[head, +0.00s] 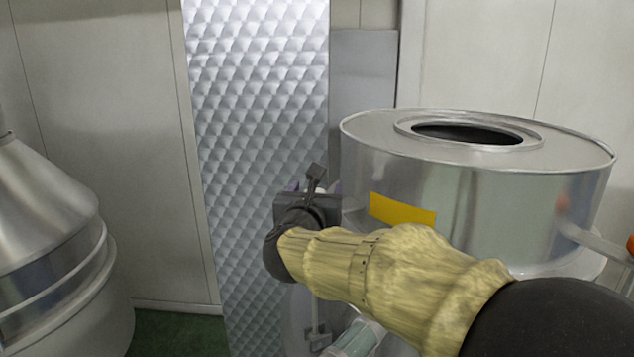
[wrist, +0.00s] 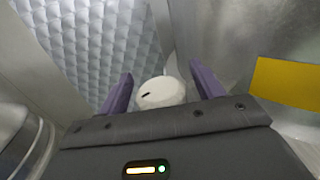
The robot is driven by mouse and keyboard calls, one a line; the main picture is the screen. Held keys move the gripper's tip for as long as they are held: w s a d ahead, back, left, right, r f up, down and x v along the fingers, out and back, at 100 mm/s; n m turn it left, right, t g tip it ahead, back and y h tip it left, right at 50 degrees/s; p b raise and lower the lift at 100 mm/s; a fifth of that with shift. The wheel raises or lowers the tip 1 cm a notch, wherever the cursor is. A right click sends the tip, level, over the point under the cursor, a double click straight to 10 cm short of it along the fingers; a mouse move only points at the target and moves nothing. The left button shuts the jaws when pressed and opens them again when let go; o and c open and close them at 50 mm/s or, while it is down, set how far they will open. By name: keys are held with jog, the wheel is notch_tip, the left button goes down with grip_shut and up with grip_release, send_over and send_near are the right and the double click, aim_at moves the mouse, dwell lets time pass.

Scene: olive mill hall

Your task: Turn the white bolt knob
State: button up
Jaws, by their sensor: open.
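The white bolt knob (wrist: 161,92) shows in the wrist view as a round, pale knob with a short dark slot on its left part. It sits between the two purple fingers of my gripper (wrist: 161,70). The fingers are spread, with a gap visible on each side of the knob, so they do not appear to grip it. The housing of my gripper hides the knob's lower edge. In the head view, my wrist and the dark housing mostly hide my gripper (head: 312,187), and I cannot make out the knob clearly there.
A steel tank (head: 480,210) with a round dark opening on top and a yellow label (head: 403,209) stands at right. A quilted metal panel (head: 262,110) rises behind my gripper. A conical steel vessel (head: 45,215) stands at left. Green floor (head: 175,335) shows between.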

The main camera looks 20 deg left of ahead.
jog(key=shift+w, duration=0.15)
jog(key=c, duration=1)
